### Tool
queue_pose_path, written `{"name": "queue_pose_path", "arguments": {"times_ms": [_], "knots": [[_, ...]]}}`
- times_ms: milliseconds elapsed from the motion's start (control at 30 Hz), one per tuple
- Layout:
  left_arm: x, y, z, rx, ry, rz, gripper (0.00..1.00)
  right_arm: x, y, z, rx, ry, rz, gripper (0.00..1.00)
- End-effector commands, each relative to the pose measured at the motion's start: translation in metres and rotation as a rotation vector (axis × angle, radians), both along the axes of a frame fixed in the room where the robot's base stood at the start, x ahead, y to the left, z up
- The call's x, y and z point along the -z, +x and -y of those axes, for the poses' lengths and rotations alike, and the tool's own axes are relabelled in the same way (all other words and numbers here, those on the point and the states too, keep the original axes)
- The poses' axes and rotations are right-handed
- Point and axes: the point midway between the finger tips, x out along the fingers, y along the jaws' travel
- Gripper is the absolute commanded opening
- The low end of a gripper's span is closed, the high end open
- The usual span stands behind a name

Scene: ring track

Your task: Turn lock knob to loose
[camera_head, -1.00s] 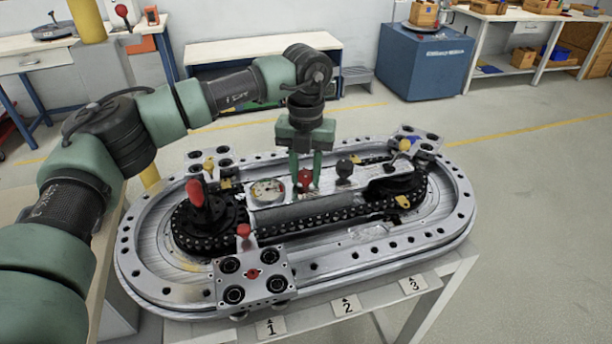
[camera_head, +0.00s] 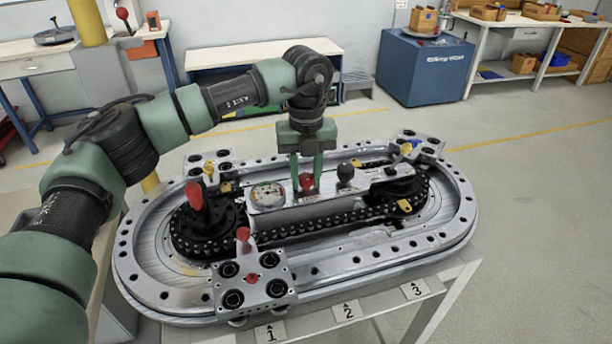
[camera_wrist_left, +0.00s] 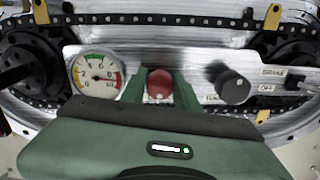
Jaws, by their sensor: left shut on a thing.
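A red knob (camera_head: 306,182) stands on the grey control panel in the middle of the ring track. My left gripper (camera_head: 306,188) points down from above, with one green finger on each side of this knob, and is shut on it. The red knob also shows between the fingers in the left wrist view (camera_wrist_left: 160,85). Any marking beside it is too small or hidden to read, so I cannot tell its setting. A black knob (camera_wrist_left: 232,87) is to its right, clear of the fingers. My right gripper is not in view.
A round gauge (camera_wrist_left: 97,74) is left of the red knob. A brake switch (camera_wrist_left: 294,82) is at the panel's right end. A red-tipped lever (camera_head: 195,195) rises at the left wheel. A carriage (camera_head: 252,280) with a red-topped lever sits on the front rail.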

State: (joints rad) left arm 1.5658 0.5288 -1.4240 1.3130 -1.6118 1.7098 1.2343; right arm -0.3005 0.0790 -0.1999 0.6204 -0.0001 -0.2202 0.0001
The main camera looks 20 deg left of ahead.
Motion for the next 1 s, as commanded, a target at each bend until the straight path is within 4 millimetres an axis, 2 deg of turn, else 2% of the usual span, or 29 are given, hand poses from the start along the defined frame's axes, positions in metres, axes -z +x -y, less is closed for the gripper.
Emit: {"name": "queue_pose_path", "arguments": {"times_ms": [100, 133, 200, 567, 667, 1000], "knots": [[-0.001, 0.001, 0.000, -0.002, 0.000, 0.004, 0.00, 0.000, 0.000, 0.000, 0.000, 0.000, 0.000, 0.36], [-0.001, 0.001, 0.000, -0.002, 0.000, 0.004, 0.33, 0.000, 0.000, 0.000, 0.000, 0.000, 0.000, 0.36], [-0.001, 0.001, 0.000, -0.002, 0.000, 0.004, 0.52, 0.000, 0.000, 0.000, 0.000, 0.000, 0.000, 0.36], [-0.003, 0.001, 0.000, 0.000, -0.001, 0.003, 0.52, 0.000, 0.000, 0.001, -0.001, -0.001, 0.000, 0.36], [-0.014, 0.001, 0.000, 0.000, -0.002, 0.005, 0.52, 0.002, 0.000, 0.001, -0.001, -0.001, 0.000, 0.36], [-0.068, 0.001, 0.000, 0.000, 0.000, 0.004, 0.52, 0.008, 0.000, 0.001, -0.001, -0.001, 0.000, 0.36]]}}
